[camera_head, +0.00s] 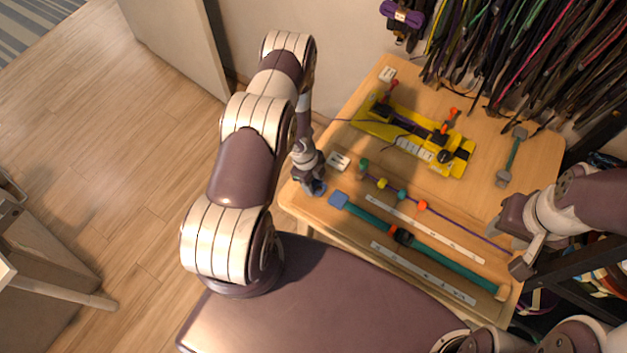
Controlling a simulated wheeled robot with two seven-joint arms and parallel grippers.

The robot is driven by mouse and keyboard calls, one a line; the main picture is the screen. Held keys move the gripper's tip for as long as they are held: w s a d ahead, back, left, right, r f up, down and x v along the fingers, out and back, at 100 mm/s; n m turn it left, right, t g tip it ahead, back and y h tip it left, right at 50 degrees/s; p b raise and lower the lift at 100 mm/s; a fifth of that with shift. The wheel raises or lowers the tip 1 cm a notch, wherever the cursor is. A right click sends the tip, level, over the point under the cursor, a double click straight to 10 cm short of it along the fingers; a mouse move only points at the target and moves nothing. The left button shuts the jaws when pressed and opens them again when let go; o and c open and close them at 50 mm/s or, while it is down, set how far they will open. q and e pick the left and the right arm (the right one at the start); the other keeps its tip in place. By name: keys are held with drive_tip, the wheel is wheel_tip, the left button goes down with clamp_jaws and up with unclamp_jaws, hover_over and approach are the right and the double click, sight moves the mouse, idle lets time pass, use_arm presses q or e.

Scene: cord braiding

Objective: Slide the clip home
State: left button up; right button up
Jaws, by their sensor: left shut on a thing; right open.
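My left gripper (314,185) is low over the table's left edge, shut on a small blue piece (319,189) mostly hidden by the fingers; I cannot tell if this is the clip. A teal strap or bar (450,262) lies along the front of the table. It has a blue block (338,199) at its left end and a black and orange slider (402,237) near its middle. My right gripper (518,247) is open at the table's right side, near the right end of a thin purple cord (455,223). Coloured beads sit along that cord.
A yellow jig (376,128) with orange levers stands at the back of the wooden table (545,150). White rulers (425,272) lie beside the strap. A grey and green tool (513,157) lies at the right. Many cords (500,50) hang behind.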

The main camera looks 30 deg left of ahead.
idle(0.3)
use_arm(q)
drive_tip(key=o, duration=1.1)
drive_tip(key=shift+o, duration=0.2)
drive_tip(key=shift+o, duration=1.3)
